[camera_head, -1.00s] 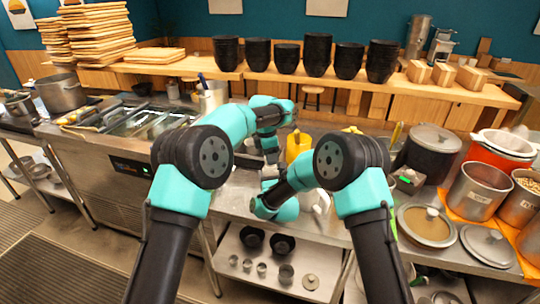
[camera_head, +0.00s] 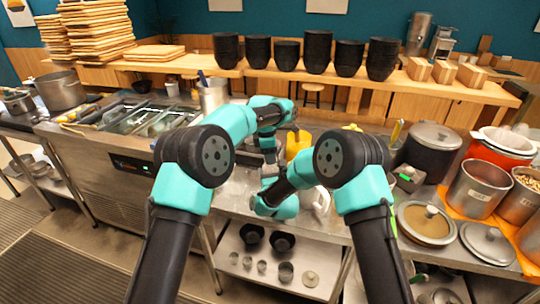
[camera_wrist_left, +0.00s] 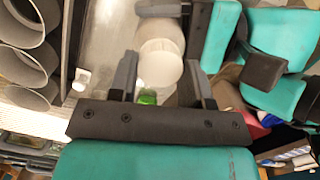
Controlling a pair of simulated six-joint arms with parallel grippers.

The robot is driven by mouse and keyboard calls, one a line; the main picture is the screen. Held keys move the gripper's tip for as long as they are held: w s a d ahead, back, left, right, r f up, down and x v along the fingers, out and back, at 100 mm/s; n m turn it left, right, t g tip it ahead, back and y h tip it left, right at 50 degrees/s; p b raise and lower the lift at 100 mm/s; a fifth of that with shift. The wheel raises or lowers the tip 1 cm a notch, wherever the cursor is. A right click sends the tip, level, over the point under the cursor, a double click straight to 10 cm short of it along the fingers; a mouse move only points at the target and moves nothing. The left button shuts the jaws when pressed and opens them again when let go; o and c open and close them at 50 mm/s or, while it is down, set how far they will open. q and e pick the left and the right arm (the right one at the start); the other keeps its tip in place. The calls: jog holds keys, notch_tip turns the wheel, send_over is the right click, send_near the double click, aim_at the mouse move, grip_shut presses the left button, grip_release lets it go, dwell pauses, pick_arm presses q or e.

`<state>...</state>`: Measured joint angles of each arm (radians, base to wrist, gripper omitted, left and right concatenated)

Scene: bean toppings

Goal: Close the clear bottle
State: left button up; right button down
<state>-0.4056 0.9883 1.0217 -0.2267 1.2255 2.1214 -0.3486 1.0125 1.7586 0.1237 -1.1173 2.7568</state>
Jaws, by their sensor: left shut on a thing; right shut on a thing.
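In the left wrist view my left gripper (camera_wrist_left: 163,85) has its dark fingers on either side of a pale, see-through round body, seemingly the clear bottle (camera_wrist_left: 160,62). A small green patch (camera_wrist_left: 147,97) shows at its near end. My right arm comes in from the right in that view, and a grey bar, seemingly part of my right gripper (camera_wrist_left: 160,8), lies at the top edge by the bottle's far end. What the right gripper holds cannot be made out. In the head view both grippers and the bottle are largely hidden behind my arms, over the steel counter (camera_head: 235,200).
A yellow container (camera_head: 298,144) stands just behind my arms. A steel pot (camera_head: 212,95) with utensils stands behind the left arm. Pots and lids, including a dark lidded pot (camera_head: 432,150), crowd the right. Sunken trays (camera_head: 135,118) lie at the left.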

pick_arm(q)
jog(key=m, duration=0.6)
jog(key=shift+w+g, duration=0.1)
jog(key=shift+g, duration=0.2)
jog(key=m, duration=0.6)
jog(key=shift+m+g+y, duration=0.3)
jog(key=shift+y, duration=0.1)
jog(key=m, duration=0.6)
jog(key=shift+d+m+y, duration=0.1)
jog(key=shift+m+y, duration=0.2)
jog(key=m, duration=0.6)
jog(key=shift+m+y, duration=0.3)
jog(key=shift+y, duration=0.1)
jog(key=m, duration=0.5)
jog(key=shift+m, duration=0.3)
jog(key=m+t, duration=0.1)
jog(key=m, duration=0.5)
jog(key=shift+m+y, duration=0.3)
jog(key=shift+m, duration=0.1)
jog(key=m+t, duration=0.1)
jog(key=m, duration=0.5)
jog(key=shift+m, duration=0.3)
jog(key=m, duration=0.3)
jog(key=m+h, duration=0.1)
jog(key=m, duration=0.2)
jog(key=shift+f+m+t, duration=0.1)
jog(key=shift+m+t, duration=0.2)
jog(key=o, duration=1)
jog(key=shift+c, duration=0.2)
